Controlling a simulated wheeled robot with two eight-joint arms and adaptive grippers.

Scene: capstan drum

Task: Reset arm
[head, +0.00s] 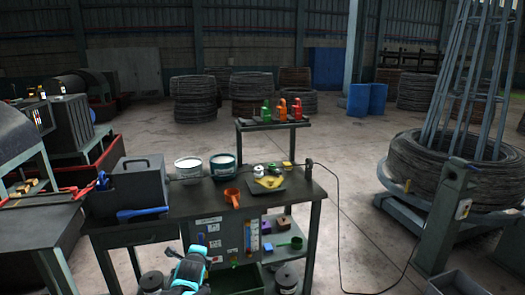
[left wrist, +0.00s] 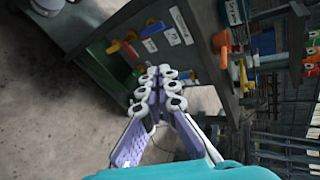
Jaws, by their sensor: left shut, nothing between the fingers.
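My left gripper shows at the bottom of the head view (head: 190,268) as a teal and dark shape in front of the workbench (head: 187,205). In the left wrist view its two pale purple and white fingers (left wrist: 160,88) come together at the tips, with nothing between them. The gripper is shut and apart from the bench. My right gripper is in neither view.
The bench carries a grey toolbox (head: 140,188), a white bucket (head: 188,168), a dark tub (head: 222,165) and an orange cup (head: 232,197). A capstan drum with coiled wire (head: 455,172) stands at right. Open floor (head: 345,165) lies between them.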

